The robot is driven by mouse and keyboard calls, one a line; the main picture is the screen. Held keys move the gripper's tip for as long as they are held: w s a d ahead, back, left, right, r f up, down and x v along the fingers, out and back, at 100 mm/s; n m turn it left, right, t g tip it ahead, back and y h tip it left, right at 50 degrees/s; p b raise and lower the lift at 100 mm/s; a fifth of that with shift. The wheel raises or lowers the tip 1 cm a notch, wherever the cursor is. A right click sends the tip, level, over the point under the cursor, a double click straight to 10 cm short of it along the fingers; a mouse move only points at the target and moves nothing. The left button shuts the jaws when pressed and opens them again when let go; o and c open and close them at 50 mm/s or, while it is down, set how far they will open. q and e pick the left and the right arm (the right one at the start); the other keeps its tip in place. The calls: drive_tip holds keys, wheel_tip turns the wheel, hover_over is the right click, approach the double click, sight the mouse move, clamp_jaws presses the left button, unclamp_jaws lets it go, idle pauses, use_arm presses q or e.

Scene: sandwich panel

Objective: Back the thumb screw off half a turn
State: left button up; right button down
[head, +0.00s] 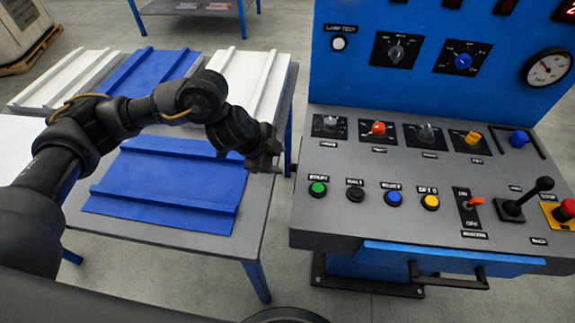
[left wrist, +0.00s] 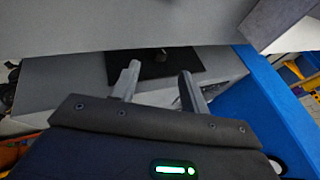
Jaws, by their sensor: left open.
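My left gripper (head: 277,160) is beside the left side of the control console in the head view, above the table edge. In the left wrist view its two fingers (left wrist: 160,69) stand apart with nothing between them. Beyond the fingertips, a dark plate (left wrist: 122,65) on a grey surface carries a small dark knob (left wrist: 160,57), which may be the thumb screw; its shape is too small to tell. The knob lines up with the gap between the fingers and looks apart from them. I cannot pick out the thumb screw in the head view. My right gripper is not in view.
The console (head: 340,225) has buttons, rotary knobs, a lever and a red emergency button on its top. A drawer handle (head: 450,281) sticks out at its front. Blue (head: 165,190) and white panels lie on the table (head: 225,235) at left. A narrow gap separates table and console.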

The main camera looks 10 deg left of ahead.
sight(294, 168)
use_arm(q)
drive_tip(key=b+x, duration=0.1)
drive_tip(key=x, duration=0.6)
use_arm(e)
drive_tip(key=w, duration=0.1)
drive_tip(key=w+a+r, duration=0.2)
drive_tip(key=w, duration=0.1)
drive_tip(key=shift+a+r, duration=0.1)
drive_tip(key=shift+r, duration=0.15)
use_arm(q)
drive_tip(key=shift+a, duration=0.1)
drive_tip(key=shift+c, duration=0.5)
clamp_jaws()
drive_tip(key=shift+w+n+g+p, duration=0.25)
drive_tip(key=shift+g+p, duration=0.55)
drive_tip(key=shift+g, duration=0.35)
drive_tip(key=shift+w+n+g+p, duration=0.15)
drive_tip(key=shift+n+g+p, duration=0.05)
drive_tip(key=shift+g+p, duration=0.8)
drive_tip(key=shift+w+n+g+p, duration=0.25)
drive_tip(key=shift+g+p, duration=0.4)
drive_tip(key=shift+g, duration=0.6)
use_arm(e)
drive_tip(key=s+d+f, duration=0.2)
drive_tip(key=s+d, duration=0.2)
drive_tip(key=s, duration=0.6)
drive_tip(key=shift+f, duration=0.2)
